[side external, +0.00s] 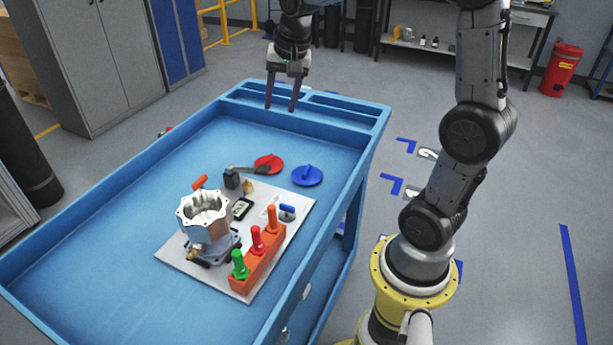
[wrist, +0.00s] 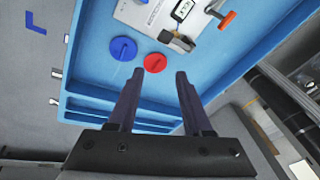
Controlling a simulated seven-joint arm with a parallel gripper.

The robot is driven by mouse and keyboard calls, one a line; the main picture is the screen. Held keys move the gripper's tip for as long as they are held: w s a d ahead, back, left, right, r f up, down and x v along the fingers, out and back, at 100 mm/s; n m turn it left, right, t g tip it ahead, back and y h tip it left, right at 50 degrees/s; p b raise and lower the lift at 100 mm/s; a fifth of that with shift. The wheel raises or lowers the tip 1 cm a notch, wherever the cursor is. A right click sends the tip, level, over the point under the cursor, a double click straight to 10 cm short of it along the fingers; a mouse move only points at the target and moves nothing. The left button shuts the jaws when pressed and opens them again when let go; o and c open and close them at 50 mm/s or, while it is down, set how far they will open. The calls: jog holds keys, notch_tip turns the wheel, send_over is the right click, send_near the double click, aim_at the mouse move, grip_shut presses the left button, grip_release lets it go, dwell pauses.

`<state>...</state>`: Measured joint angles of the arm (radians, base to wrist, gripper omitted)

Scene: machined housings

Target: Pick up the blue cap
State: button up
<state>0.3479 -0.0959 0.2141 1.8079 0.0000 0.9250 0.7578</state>
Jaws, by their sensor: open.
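The blue cap (side external: 307,176) is a flat round disc with a raised grip, lying on the blue cart tray (side external: 130,170) just beyond the far corner of the white board. It also shows in the wrist view (wrist: 123,48), left of the red cap (wrist: 155,63). The red cap lies beside it in the side view (side external: 268,163). My gripper (side external: 282,107) is open and empty, raised above the far end of the tray, apart from both caps. In the wrist view its fingers (wrist: 158,74) point toward the caps.
The white board (side external: 240,285) holds a metal housing (side external: 205,215), an orange block with green, red and orange pegs (side external: 258,262), and a small gauge (side external: 241,209). A dark clamp-like part (side external: 232,178) stands near the red cap. The tray has raised walls; its left side is clear.

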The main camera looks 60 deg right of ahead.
jog(key=w+d+f+m+g, duration=0.2)
jog(key=d+f+m, duration=0.1)
jog(key=d+f, duration=0.45)
jog(key=m+g+y, duration=0.1)
send_over(306, 169)
notch_tip(306, 169, down, 7)
jog(key=f, duration=0.5)
jog(key=s+f, duration=0.1)
jog(key=f, duration=0.1)
jog(key=shift+f, duration=0.3)
jog(key=shift+w+f, duration=0.25)
jog(key=shift+f, duration=1.25)
jog(key=shift+w+f, duration=0.2)
jog(key=shift+f, duration=1.3)
grip_shut()
